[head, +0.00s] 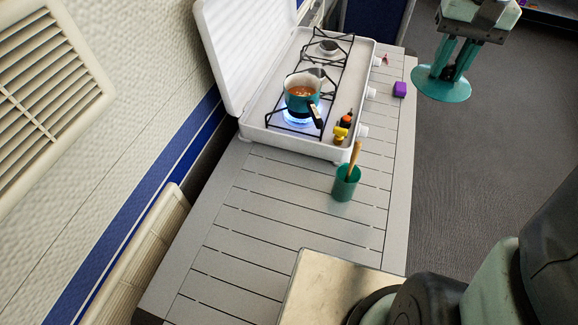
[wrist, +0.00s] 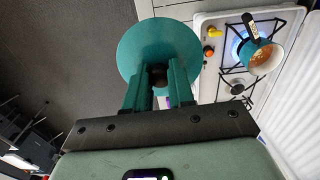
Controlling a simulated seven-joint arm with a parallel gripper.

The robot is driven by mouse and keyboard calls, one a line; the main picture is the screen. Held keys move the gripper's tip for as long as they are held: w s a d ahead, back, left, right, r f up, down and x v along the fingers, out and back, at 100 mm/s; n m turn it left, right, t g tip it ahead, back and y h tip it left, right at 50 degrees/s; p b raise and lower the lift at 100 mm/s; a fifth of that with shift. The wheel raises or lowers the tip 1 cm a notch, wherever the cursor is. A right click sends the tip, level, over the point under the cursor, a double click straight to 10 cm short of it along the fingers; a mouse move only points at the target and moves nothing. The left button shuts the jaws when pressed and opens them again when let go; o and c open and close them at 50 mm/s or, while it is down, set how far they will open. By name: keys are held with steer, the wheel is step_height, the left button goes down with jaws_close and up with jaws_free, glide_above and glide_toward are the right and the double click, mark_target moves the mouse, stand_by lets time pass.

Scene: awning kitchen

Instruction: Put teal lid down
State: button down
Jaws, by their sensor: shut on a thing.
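The teal lid (head: 441,88) is a flat round disc with a dark knob. My gripper (head: 457,68) is shut on the knob from above and holds the lid in the air, right of the table and over the dark floor. In the wrist view the lid (wrist: 150,42) spreads beyond the fingertips of my gripper (wrist: 158,76), with the knob between them. A teal pot (head: 301,103) with orange-brown contents and a dark handle sits uncovered on the near burner, over a blue flame. The pot also shows in the wrist view (wrist: 248,58).
The white stove (head: 277,138) stands on a grey slatted table (head: 275,205) with its cover raised. Yellow and orange-black small items (head: 341,132) lie at its near corner. A teal cup (head: 344,188) holds a wooden utensil.

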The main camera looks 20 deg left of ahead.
steer(key=s+a+f+n, duration=0.2)
steer(key=a+f+n, duration=0.6)
steer(key=a, duration=0.4)
steer(key=s+a+f+n, duration=0.2)
steer(key=a+f+n, duration=0.4)
steer(key=a+n, duration=0.55)
steer(key=s+f+n, duration=0.1)
steer(key=f+n, duration=0.1)
steer(key=f, duration=0.2)
steer(key=s+a+f+n, duration=0.1)
steer(key=f+n, duration=0.1)
steer(key=f, duration=0.3)
steer(key=s+a+f+n, duration=0.1)
steer(key=f+n, duration=0.2)
steer(key=f, duration=0.1)
steer(key=shift+a+f, duration=0.1)
steer(key=shift+f, duration=2.55)
steer(key=shift+f, duration=0.1)
steer(key=c, duration=1)
jaws_free()
steer(key=shift+o, duration=0.2)
